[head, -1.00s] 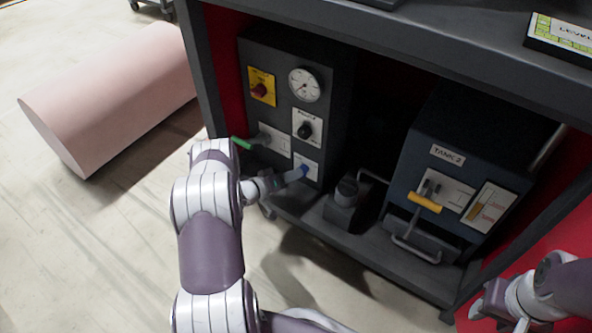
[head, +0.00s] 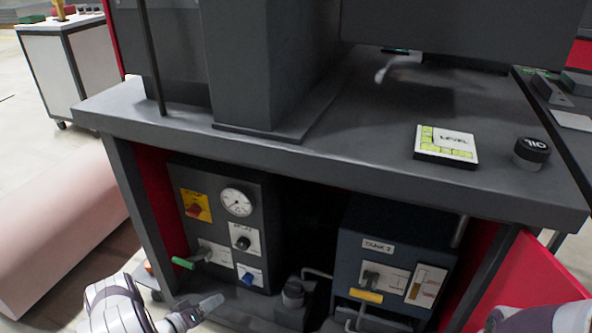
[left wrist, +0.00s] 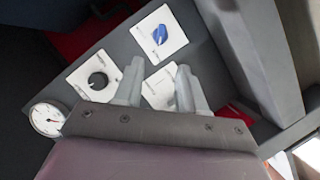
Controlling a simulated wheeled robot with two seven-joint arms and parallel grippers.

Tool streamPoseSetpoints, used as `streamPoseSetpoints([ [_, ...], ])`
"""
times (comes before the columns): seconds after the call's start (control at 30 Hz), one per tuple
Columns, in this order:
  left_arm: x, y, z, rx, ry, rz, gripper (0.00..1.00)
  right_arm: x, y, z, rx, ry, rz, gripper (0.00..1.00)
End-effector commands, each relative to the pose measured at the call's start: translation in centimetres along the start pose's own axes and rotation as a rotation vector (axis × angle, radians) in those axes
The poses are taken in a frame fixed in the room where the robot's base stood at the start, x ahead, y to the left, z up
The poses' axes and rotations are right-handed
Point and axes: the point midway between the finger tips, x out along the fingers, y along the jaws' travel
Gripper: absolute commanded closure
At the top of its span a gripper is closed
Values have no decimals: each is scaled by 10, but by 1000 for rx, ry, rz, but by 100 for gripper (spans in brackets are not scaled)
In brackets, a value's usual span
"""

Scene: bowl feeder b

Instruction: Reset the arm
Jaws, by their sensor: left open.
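My left gripper (head: 205,308) is at the lower left of the head view, in front of the grey control box (head: 222,218) under the bench. In the left wrist view my left gripper (left wrist: 158,82) has its two fingers apart, with nothing between them. The fingers point toward the box's panel plates, with the blue knob (left wrist: 160,34) and the black knob (left wrist: 98,80) beyond them. The blue knob (head: 248,278) and green-ended lever (head: 184,263) also show in the head view. At the lower right, part of my right arm shows, but its gripper does not.
The box carries a dial gauge (head: 237,202) and a red switch on a yellow plate (head: 195,206). A blue tank box (head: 385,250) with a yellow handle stands right of it. The bench top (head: 330,140) overhangs both.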

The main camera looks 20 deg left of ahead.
Motion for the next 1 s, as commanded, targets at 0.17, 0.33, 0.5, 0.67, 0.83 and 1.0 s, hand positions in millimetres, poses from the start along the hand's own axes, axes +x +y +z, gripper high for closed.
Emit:
streamPoseSetpoints([
  [0.17, -4, -31, 18, 102, -69, -163, 60, 0, 0, 0, 0, 0, 0, 57],
  [0.33, -57, -62, 35, 141, -352, -630, 60, -12, 0, -1, 0, 0, 0, 57],
  [0.5, -110, 46, 2, 173, -748, -892, 60, -41, 0, -5, 0, 1, 0, 57],
  [0.67, -146, 186, -12, 174, -985, -929, 60, -68, 0, -8, 0, 0, 0, 57],
  [0.83, -176, 315, -12, 207, -1081, -873, 60, -94, 0, -11, 0, 0, 0, 57],
  [1.0, -178, 413, -31, 387, -996, -744, 60, -120, 0, -14, 0, 0, 0, 57],
])
